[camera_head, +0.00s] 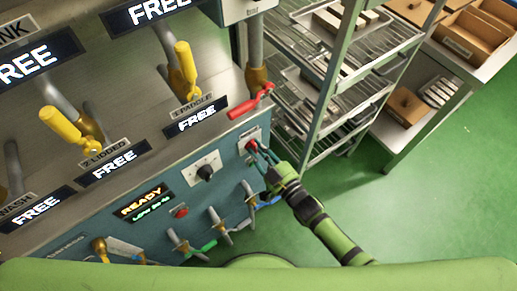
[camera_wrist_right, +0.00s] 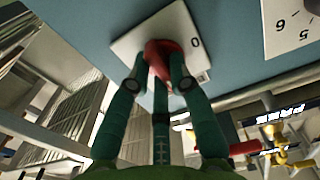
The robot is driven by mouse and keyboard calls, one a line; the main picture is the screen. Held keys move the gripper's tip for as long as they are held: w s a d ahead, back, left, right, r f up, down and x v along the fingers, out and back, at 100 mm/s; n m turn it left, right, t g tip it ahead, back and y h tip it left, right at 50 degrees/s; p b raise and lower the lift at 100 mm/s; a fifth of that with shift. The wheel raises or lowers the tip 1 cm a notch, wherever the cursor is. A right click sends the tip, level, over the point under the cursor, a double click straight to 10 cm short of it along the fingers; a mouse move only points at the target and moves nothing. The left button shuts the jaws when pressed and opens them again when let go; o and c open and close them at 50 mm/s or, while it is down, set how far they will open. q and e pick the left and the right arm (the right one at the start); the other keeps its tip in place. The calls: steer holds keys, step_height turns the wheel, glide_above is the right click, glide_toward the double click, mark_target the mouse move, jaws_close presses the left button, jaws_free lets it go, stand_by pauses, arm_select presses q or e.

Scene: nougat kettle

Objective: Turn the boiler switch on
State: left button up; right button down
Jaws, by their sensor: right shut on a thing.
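The boiler switch is a red knob (camera_head: 251,144) on a white plate on the blue front panel, near its right end. In the right wrist view the red knob (camera_wrist_right: 162,54) sits on the tilted white plate (camera_wrist_right: 187,34), where a "0" mark shows. My right gripper (camera_head: 262,157) reaches in from the lower right. Its teal fingers (camera_wrist_right: 155,80) are shut around the red knob and partly hide it. Other marks on the plate are hidden or too small to read. My left gripper is out of view.
A black dial (camera_head: 205,172), a lit "READY" display (camera_head: 142,202) and a red button (camera_head: 180,211) are on the same panel. A red-handled valve (camera_head: 251,102) juts out above the switch. A wire shelf rack (camera_head: 330,95) stands right. Green floor (camera_head: 440,190) is clear at right.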

stand_by(0.4)
steer(key=c, duration=1.1)
jaws_free()
steer(key=v, duration=1.2)
